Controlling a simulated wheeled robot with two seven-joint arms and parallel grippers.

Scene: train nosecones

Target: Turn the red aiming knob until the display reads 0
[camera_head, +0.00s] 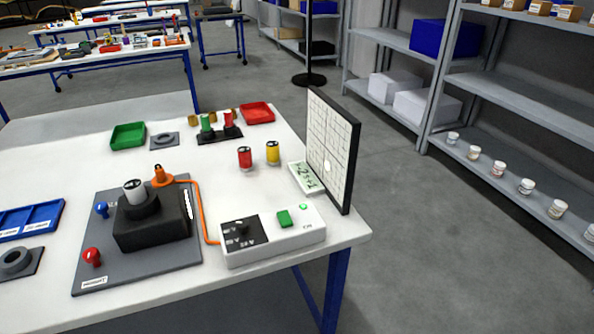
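The red aiming knob (92,256) sits on the front left part of a grey base plate (95,283). A blue knob (101,209) is behind it. A black block (150,232) on the plate holds an upright silver-and-black cylinder (134,191). A small white display (305,178) with dark green characters stands at the foot of a gridded white board (330,148). It seems to show a 2 and a 1 with signs, but I cannot read it surely. Neither of my grippers is in view.
An orange plug (160,176) and cable lead to a white power box (272,236) with a green switch. Red and yellow cylinders (273,153), green and red trays (257,113) and a blue tray (32,221) share the table. Shelves stand at right.

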